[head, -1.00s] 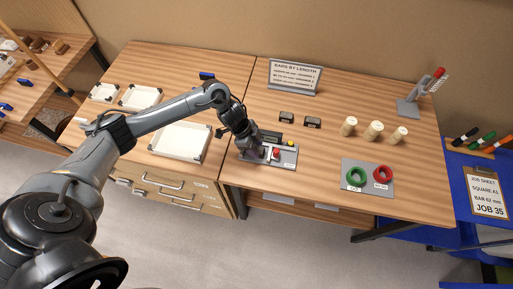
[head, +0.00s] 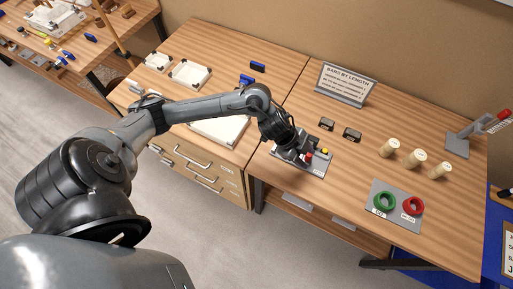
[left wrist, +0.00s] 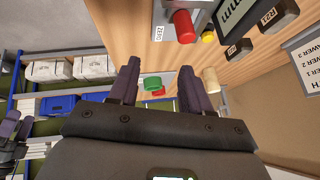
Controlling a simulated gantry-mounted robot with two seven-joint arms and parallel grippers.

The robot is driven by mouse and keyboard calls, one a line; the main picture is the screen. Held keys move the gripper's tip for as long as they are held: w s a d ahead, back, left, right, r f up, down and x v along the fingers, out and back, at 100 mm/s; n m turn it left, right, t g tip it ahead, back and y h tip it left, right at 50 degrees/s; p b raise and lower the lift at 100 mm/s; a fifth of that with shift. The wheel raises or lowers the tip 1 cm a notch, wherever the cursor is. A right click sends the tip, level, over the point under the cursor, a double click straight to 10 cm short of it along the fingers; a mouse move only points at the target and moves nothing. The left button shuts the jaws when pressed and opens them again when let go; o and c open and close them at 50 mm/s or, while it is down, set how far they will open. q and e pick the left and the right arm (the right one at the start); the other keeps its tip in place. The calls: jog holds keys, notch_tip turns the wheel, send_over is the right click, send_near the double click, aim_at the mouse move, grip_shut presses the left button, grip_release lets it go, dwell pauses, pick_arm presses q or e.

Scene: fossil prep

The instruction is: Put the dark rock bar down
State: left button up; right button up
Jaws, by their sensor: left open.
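My left gripper (head: 298,158) is over the grey gauge (head: 316,168) with a red and a yellow button, at the front edge of the table. In the left wrist view its two dark fingers (left wrist: 159,72) are spread apart with nothing visible between them. Two small dark bars with pale labels lie on the table behind the gauge: one (head: 327,124) and another to its right (head: 352,134). They also show in the left wrist view (left wrist: 238,49). Whether another dark bar lies in the gauge, behind the gripper, I cannot tell.
The sign (head: 343,83) stands behind the bars. Several pale cylinders (head: 415,158) stand to the right. White trays (head: 190,73) are at the left. Wood right of the gauge is clear.

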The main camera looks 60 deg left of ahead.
pick_arm(q)
jog(key=s+d+n+t+y, duration=0.1)
jog(key=s+d+n+t, duration=0.25)
jog(key=d, duration=0.45)
jog(key=s+a+n+g+y, duration=0.1)
jog(key=s+a+n+g, duration=0.1)
jog(key=s, duration=0.6)
jog(key=s+a+f+n+g+y, duration=0.1)
jog(key=s+a+n+g+y, duration=0.1)
jog(key=s+a+n, duration=0.3)
jog(key=s+n+g, duration=0.1)
jog(key=s, duration=0.2)
jog(key=shift+s+f+y, duration=0.25)
jog(key=shift+y, duration=0.05)
jog(key=shift+r, duration=0.1)
